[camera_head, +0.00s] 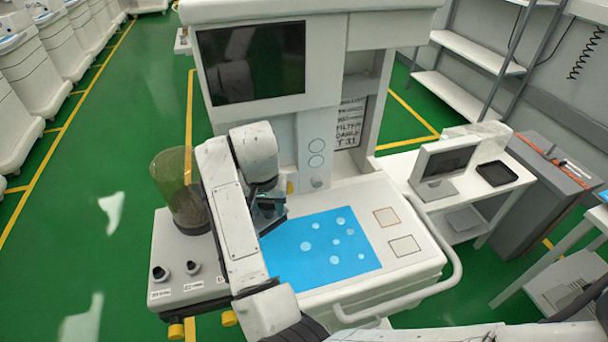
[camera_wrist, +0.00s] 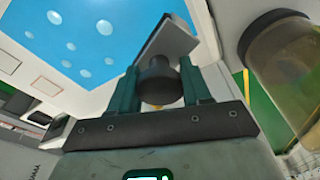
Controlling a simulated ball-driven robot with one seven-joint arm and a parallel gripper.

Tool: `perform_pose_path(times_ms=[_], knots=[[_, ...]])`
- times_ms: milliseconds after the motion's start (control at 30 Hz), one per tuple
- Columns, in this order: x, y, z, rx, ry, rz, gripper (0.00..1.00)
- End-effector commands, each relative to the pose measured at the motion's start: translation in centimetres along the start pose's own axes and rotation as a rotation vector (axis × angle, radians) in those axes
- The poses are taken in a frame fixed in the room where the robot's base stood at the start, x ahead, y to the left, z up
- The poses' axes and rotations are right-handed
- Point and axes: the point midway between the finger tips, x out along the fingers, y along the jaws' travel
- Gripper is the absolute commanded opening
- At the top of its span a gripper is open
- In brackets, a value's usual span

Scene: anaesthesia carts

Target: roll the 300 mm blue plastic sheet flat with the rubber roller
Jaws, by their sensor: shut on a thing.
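The blue plastic sheet (camera_head: 297,268) lies on the white cart top, with several pale round bubble-like spots on its middle and right part. It also shows in the wrist view (camera_wrist: 100,15). My gripper (camera_wrist: 157,85) is shut on the dark round handle of the rubber roller (camera_wrist: 158,72); a grey flat-sided part extends beyond the fingers. In the head view my gripper (camera_head: 268,212) is over the sheet's far left corner, and my arm hides the sheet's left edge and most of the roller. I cannot tell whether the roller touches the sheet.
A clear cylinder (camera_head: 182,190) stands left of my arm, with dark knobs (camera_head: 161,272) in front of it. The cart's screen column (camera_head: 320,140) rises behind the sheet. Two outlined squares (camera_head: 404,245) mark clear cart top on the right, with a rail (camera_head: 455,275) beyond.

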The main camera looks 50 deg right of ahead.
Motion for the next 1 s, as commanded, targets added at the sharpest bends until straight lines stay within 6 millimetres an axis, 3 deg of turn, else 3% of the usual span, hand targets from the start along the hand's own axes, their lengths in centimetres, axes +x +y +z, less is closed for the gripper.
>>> perform_pose_path(times_ms=[100,333,667,1000], knots=[[-0.8,3.3,-3.1,0.191,0.001,0.037,0.2],[-0.7,7.0,-5.8,0.411,0.003,0.078,0.2],[0.5,7.7,-6.0,0.452,0.003,0.085,0.2],[3.7,7.7,-5.4,0.45,0.003,0.085,0.2]])
